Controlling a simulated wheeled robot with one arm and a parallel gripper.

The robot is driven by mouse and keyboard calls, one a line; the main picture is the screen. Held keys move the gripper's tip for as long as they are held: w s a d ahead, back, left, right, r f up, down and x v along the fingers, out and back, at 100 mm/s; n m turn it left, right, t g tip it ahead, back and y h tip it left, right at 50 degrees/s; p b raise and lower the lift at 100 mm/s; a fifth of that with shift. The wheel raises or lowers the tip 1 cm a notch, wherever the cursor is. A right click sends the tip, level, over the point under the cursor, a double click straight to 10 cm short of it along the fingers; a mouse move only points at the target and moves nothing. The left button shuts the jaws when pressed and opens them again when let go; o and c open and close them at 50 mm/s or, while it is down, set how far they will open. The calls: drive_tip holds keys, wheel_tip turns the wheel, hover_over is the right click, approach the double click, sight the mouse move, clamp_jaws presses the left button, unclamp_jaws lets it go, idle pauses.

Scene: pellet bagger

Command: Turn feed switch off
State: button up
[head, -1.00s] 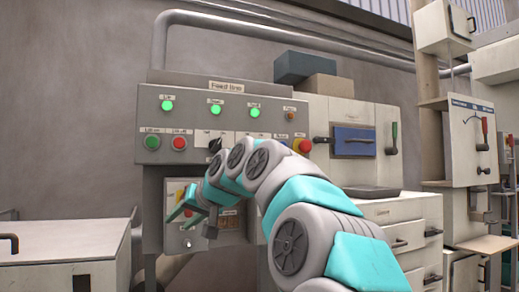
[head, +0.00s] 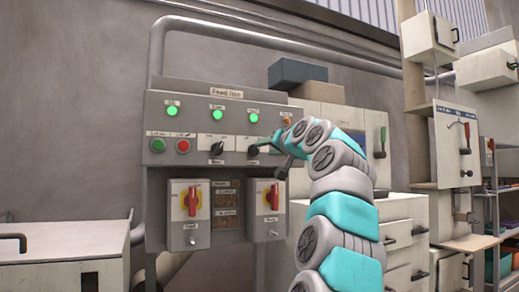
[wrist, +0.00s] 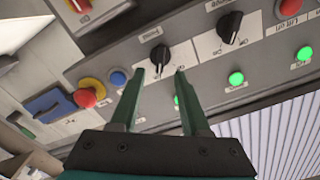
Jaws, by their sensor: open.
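Two black rotary switches sit on white plates of the grey "Feed line" panel (head: 196,97). The left one (head: 216,148) also shows in the wrist view (wrist: 230,27). The right one (head: 253,151) is partly behind my gripper in the head view; in the wrist view this black knob (wrist: 160,55) shows between and just beyond my fingertips. Its small label looks like "Feed" but is hard to read. My gripper (wrist: 160,72) is open and empty, with one finger toward each side of this knob. Contact cannot be told. In the head view my gripper (head: 264,146) is at the panel's right part.
Three green lamps, including the left one (head: 172,111), are lit above. Red-handled switches on yellow plates (head: 193,201) sit below. A red mushroom button (wrist: 86,97) and a blue button (wrist: 118,78) are close beside my gripper in the wrist view.

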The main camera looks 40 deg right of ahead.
sight(257, 150)
drive_tip(key=p+x, duration=0.2)
drive_tip(key=x, duration=0.3)
drive_tip(key=shift+w, duration=0.45)
drive_tip(key=shift+c, duration=0.3)
clamp_jaws()
